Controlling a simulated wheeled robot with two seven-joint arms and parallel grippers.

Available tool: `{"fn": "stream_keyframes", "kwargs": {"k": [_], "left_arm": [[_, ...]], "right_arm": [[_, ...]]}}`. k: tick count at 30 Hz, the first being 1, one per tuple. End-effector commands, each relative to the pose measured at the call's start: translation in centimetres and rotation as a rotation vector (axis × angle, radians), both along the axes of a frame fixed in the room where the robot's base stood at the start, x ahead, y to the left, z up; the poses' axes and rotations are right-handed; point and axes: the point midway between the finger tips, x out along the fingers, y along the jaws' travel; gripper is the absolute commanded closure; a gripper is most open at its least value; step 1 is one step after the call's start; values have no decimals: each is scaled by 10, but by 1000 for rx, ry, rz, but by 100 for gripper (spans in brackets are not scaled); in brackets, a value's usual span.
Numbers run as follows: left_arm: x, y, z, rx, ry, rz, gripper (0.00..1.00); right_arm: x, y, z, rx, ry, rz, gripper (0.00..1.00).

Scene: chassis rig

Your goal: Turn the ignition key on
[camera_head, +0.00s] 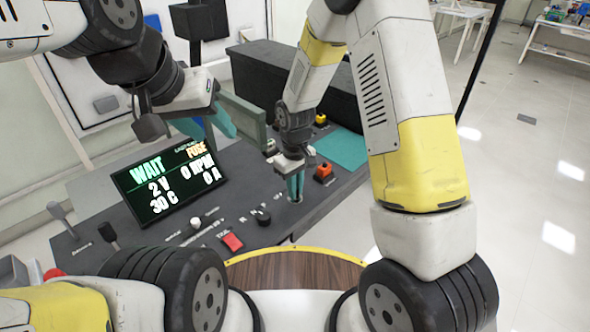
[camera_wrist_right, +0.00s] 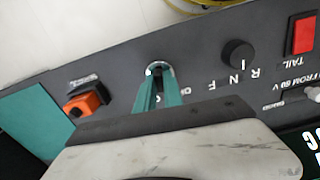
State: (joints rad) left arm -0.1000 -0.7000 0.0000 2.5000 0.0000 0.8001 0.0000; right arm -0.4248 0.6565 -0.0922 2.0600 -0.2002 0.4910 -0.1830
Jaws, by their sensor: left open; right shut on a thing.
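The ignition key (camera_wrist_right: 158,72) sits in a round silver lock on the dark console, with lettering partly hidden below it in the right wrist view. My right gripper (camera_wrist_right: 159,88) is shut on the key, its teal fingers pointing at the lock. In the head view my right gripper (camera_head: 296,188) reaches down to the console's front area and hides most of the key. My left gripper (camera_head: 208,125) is open and empty, above and behind the display. The display (camera_head: 170,180) reads WAIT, FUSE, 2 V, 0 RPM, 30 C and 0 A.
An orange switch (camera_head: 323,171) and a black R N F knob (camera_head: 261,215) flank the lock. A red TAIL switch (camera_head: 232,242) lies further left. Levers (camera_head: 108,232) stand at the left. A teal pad (camera_head: 342,149) lies at the right.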

Motion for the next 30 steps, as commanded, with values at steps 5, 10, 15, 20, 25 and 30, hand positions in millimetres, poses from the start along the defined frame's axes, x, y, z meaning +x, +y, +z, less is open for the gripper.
{"fn": "stream_keyframes", "kwargs": {"k": [5,10,15,20,25,30], "left_arm": [[0,0,0,0,0,0,55],[0,0,0,0,0,0,55],[0,0,0,0,0,0,55],[0,0,0,0,0,0,55],[0,0,0,0,0,0,55],[0,0,0,0,0,0,55]], "right_arm": [[1,0,1,0,-1,-156,100],[1,0,1,0,-1,-283,100],[1,0,1,1,-2,-376,100],[1,0,1,0,-2,-430,100],[1,0,1,0,-2,-461,100],[1,0,1,1,-2,-469,100]]}}
